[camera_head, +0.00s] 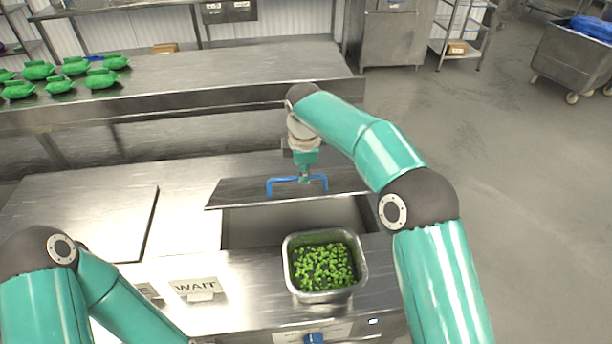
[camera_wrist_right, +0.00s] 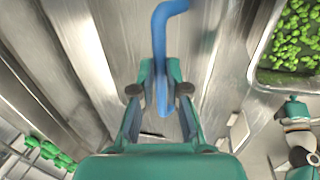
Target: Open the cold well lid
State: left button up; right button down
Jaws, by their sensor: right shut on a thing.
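The cold well lid (camera_head: 240,193) is a flat steel panel with a blue bar handle (camera_head: 272,186). It is partly open, with its front edge raised and tilted above the counter. The opening of the cold well (camera_head: 290,222) shows beneath it. My right gripper (camera_head: 304,177) is shut on the blue handle, which also shows between the fingers in the right wrist view (camera_wrist_right: 161,60). My left arm comes in at the lower left of the head view, but its gripper is out of frame.
A steel pan of chopped green vegetables (camera_head: 287,268) stands on the counter just in front of the well. A WAIT sign (camera_head: 195,287) sits to its left. A closed steel panel (camera_head: 90,215) lies left of the well. Several green bundles (camera_head: 60,85) rest on the back table (camera_head: 220,75).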

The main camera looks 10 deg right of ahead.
jog(key=shift+w+d+r, duration=0.1)
jog(key=shift+w+r, duration=0.2)
jog(key=shift+w, duration=0.25)
jog(key=shift+w+r, duration=0.3)
jog(key=shift+w, duration=0.25)
jog(key=c, duration=1.4)
grip_release()
jog(key=shift+w+f, duration=0.15)
jog(key=shift+o, duration=1.1)
jog(key=shift+w+f, duration=0.25)
jog(key=shift+w, duration=0.3)
jog(key=shift+s+r, duration=0.35)
jog(key=shift+s, duration=0.05)
jog(key=shift+w+r, duration=0.15)
jog(key=shift+r, duration=0.05)
notch_tip(320, 180, up, 7)
jog(key=s, duration=0.1)
jog(key=shift+s, duration=0.4)
jog(key=shift+f, duration=0.1)
